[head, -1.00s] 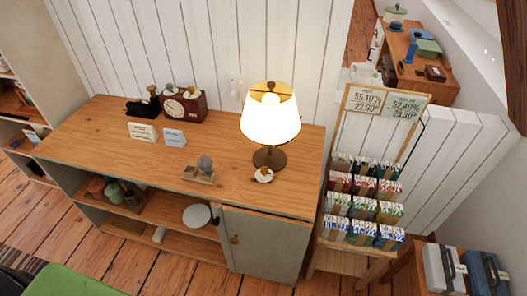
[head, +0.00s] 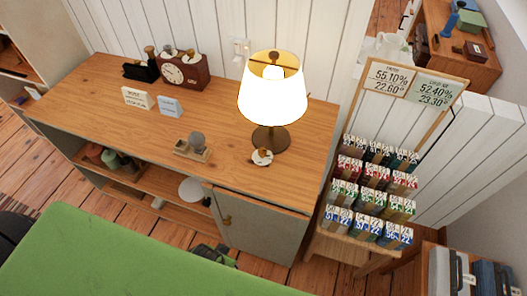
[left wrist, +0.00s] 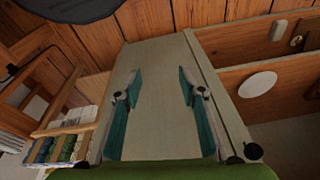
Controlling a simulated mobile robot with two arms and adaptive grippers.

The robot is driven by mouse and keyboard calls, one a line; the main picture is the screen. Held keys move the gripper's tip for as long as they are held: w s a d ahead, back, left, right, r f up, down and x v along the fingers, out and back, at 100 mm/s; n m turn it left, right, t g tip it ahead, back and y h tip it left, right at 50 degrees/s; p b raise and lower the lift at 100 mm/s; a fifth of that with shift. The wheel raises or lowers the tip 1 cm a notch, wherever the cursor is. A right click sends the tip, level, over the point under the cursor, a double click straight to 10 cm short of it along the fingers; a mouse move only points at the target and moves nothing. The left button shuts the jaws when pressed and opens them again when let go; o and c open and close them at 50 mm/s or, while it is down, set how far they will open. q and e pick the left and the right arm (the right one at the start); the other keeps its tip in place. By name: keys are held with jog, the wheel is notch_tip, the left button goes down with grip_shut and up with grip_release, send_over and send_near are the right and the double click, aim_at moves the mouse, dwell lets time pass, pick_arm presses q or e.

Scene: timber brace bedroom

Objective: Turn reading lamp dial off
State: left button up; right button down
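The reading lamp (head: 272,95) stands lit on the right part of the wooden cabinet top, with a glowing white shade and dark round base. A small white round dial (head: 262,157) with a brownish knob sits in front of the base; its setting is too small to read. My left gripper (head: 214,256) is low in front of the cabinet door, below and apart from the dial. In the left wrist view its two teal fingers (left wrist: 160,88) are spread with nothing between them, facing the grey-green door (left wrist: 158,60). The lamp and dial are out of that view. My right gripper is not visible.
A clock (head: 184,72), two small cards (head: 169,106) and a small wooden stand with a grey ball (head: 193,147) are on the cabinet top (head: 100,85). The top's front edge by the dial is clear.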

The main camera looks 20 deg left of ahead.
pick_arm(q)
jog(key=w+d+r+n+t+y+b, duration=0.1)
jog(key=w+r+n+t+y, duration=0.15)
jog(key=w+r, duration=0.6)
jog(key=w+d+r+n+t+y+b, duration=0.15)
jog(key=w+r+t, duration=0.35)
jog(key=r, duration=0.7)
jog(key=n+t+p, duration=0.1)
jog(key=t+p, duration=0.2)
send_near(262, 152)
jog(key=x, duration=0.7)
jog(key=shift+w, duration=0.25)
jog(key=shift+w+a+f, duration=0.2)
jog(key=shift+w+f, duration=0.15)
jog(key=shift+w, duration=0.3)
grip_shut()
